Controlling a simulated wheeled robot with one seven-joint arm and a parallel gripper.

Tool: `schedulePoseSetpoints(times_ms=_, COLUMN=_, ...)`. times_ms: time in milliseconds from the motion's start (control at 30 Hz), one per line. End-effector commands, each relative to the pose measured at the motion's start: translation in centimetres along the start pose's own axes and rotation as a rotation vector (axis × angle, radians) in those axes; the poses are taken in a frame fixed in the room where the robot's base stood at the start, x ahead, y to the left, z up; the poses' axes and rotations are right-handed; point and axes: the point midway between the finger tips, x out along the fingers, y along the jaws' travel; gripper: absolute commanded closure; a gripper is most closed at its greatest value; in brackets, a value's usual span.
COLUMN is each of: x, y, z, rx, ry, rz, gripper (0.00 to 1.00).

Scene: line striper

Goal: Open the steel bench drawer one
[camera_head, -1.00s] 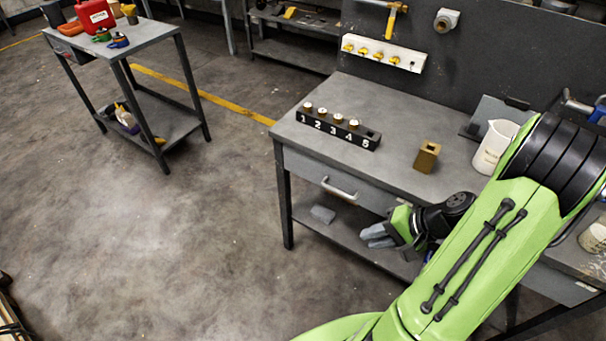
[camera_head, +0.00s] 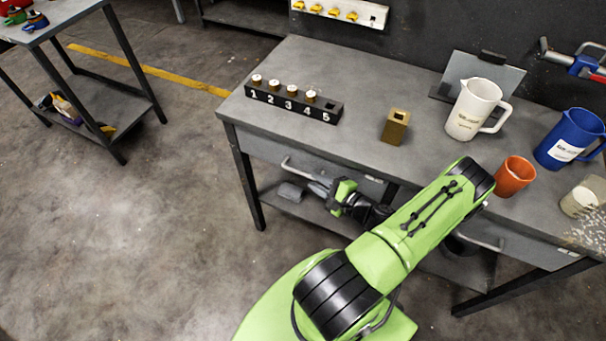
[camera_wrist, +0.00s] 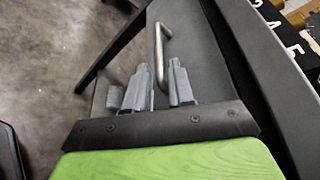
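The steel bench (camera_head: 355,110) has a grey drawer front (camera_head: 262,150) under its top at the left, with a bar handle (camera_head: 300,168). The drawer looks shut. My gripper (camera_head: 312,186) is at the right part of this handle in the head view. In the wrist view the handle (camera_wrist: 158,52) runs down between the two grey fingertips of my gripper (camera_wrist: 161,80). The fingers are apart, with a gap around the handle's end. I cannot tell whether either finger touches it.
On the bench top stand a numbered rack (camera_head: 292,101) with small vials, a brass block (camera_head: 395,127), a white jug (camera_head: 473,108), an orange cup (camera_head: 513,176) and a blue jug (camera_head: 570,138). A second handle (camera_head: 478,241) is at the right.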

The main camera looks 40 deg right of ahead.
Motion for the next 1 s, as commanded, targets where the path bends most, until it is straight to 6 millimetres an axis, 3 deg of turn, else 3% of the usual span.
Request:
schedulePoseSetpoints(times_ms=100, x=3.0, y=0.2, z=0.0, rx=-0.003, ry=-0.004, rz=0.003, gripper=0.77)
schedulePoseSetpoints(times_ms=300, x=5.7, y=0.1, z=0.0, rx=0.000, ry=-0.002, rz=0.002, gripper=0.77)
schedulePoseSetpoints(times_ms=567, x=6.0, y=0.0, z=0.0, rx=0.000, ry=0.000, rz=0.001, gripper=0.77)
schedulePoseSetpoints(times_ms=733, x=6.0, y=0.0, z=0.0, rx=0.000, ry=0.000, rz=0.001, gripper=0.98)
schedulePoseSetpoints(times_ms=1000, x=6.0, y=0.0, z=0.0, rx=0.000, ry=-0.001, rz=0.001, gripper=1.00)
